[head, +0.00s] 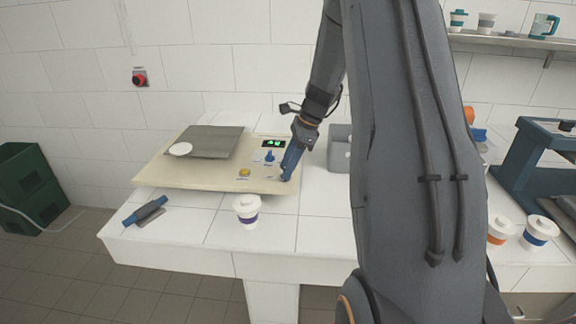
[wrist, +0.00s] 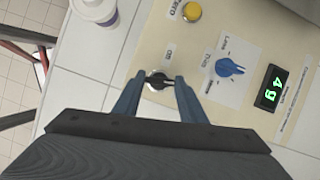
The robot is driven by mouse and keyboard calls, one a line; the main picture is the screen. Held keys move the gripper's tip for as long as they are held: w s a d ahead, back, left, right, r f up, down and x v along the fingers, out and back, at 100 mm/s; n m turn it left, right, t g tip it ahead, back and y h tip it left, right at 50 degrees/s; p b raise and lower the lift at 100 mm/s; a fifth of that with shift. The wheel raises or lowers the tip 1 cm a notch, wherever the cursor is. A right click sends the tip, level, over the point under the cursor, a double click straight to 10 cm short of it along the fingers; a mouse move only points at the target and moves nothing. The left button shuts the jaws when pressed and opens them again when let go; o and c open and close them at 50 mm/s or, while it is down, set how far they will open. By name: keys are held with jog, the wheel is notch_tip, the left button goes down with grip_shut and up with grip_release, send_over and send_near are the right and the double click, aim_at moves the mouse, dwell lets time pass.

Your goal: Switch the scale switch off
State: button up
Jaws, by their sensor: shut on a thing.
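The scale (head: 165,178) is a cream panel on the white table with a grey weighing plate (head: 206,143). Its switch (wrist: 158,81) is a small dark knob with light marks near the panel's edge in the wrist view. A short label sits beside it, too small to read surely. My gripper (wrist: 160,84) is shut on the switch, one blue finger on each side. In the head view my gripper (head: 288,172) is down at the panel's front right corner and hides the switch. The display (wrist: 272,88) is lit green and reads 4 g.
A blue dial (wrist: 228,68) and a yellow button (wrist: 191,12) are close to the switch. A lidded white cup (head: 247,210) stands in front of the scale. A white disc (head: 180,149) lies on the weighing plate. A blue-handled tool (head: 146,210) lies at left.

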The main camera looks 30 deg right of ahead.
jog(key=n+g, duration=0.1)
jog(key=n, duration=0.3)
jog(key=shift+w+d+n+g, duration=0.1)
jog(key=shift+w+n+g, duration=0.05)
jog(key=shift+n+g, duration=0.2)
jog(key=n+g, duration=0.1)
jog(key=n, duration=0.2)
jog(key=shift+w+n+g, duration=0.1)
jog(key=shift+n+g, duration=0.15)
jog(key=n+g, duration=0.1)
jog(key=n, duration=0.2)
jog(key=shift+w+n+h+b, duration=0.15)
jog(key=shift+n+h+b, duration=0.15)
jog(key=shift+h+b, duration=0.1)
jog(key=shift+a+n+g+h, duration=0.2)
jog(key=shift+n+g+h, duration=0.3)
jog(key=shift+n, duration=1.2)
jog(key=o, duration=1.1)
jog(key=shift+c, duration=0.2)
jog(key=shift+r, duration=0.1)
jog(key=b+v, duration=0.3)
jog(key=v, duration=0.4)
jog(key=shift+w+r, duration=0.2)
jog(key=shift+r, duration=0.05)
jog(key=shift+d, duration=0.1)
